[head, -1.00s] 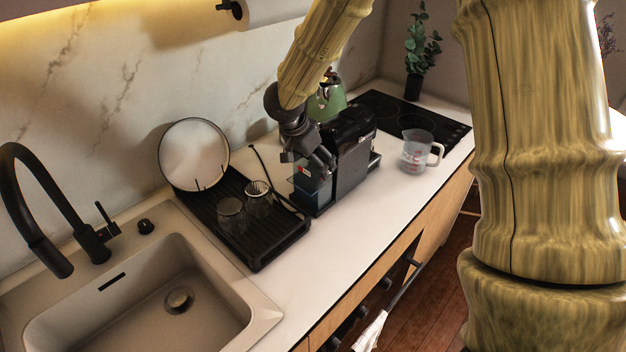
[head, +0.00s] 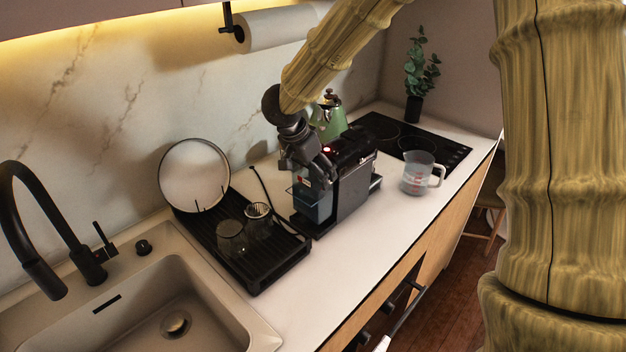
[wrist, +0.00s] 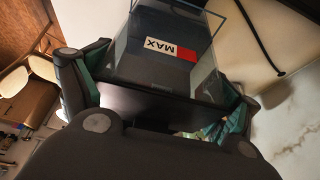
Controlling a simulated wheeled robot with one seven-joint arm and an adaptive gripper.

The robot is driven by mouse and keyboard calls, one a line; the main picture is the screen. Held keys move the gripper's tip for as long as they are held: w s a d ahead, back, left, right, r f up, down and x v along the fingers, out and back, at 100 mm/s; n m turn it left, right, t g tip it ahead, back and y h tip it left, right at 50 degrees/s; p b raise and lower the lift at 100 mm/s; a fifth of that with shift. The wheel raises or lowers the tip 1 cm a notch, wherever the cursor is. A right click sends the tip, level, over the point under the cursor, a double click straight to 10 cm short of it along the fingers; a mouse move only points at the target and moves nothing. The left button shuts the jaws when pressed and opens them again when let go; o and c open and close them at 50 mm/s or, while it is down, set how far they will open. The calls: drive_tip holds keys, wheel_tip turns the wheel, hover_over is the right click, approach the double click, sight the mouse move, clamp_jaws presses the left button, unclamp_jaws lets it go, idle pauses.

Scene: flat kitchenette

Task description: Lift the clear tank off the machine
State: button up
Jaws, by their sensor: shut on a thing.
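The coffee machine (head: 352,180) is black and stands on the counter, right of the drying rack. The clear tank (head: 313,206), bluish and see-through, is upright at the machine's left end. My gripper (head: 318,178) is shut on the tank's upper part from above. In the wrist view, the fingers of my gripper (wrist: 155,100) lie on either side of the tank (wrist: 188,25), with its red and white MAX label between them. The tank's lower edge looks slightly above the machine's foot, but the gap is hard to judge.
A black drying rack (head: 262,270) with glasses and a round plate (head: 194,175) stands to the left, beside the sink (head: 215,325). A green kettle (head: 328,118) is behind the machine. A measuring jug (head: 418,174) stands to the right. The counter front is clear.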

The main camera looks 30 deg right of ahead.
drive_tip(key=shift+r+b, duration=0.55)
drive_tip(key=shift+r, duration=3.3)
drive_tip(key=s+a+b, duration=0.2)
drive_tip(key=s+a, duration=0.1)
drive_tip(key=a, duration=0.6)
drive_tip(key=s+a+b, duration=0.2)
drive_tip(key=s+a, duration=0.1)
drive_tip(key=a, duration=0.6)
drive_tip(key=shift+s+a, duration=0.15)
drive_tip(key=shift+a, duration=0.05)
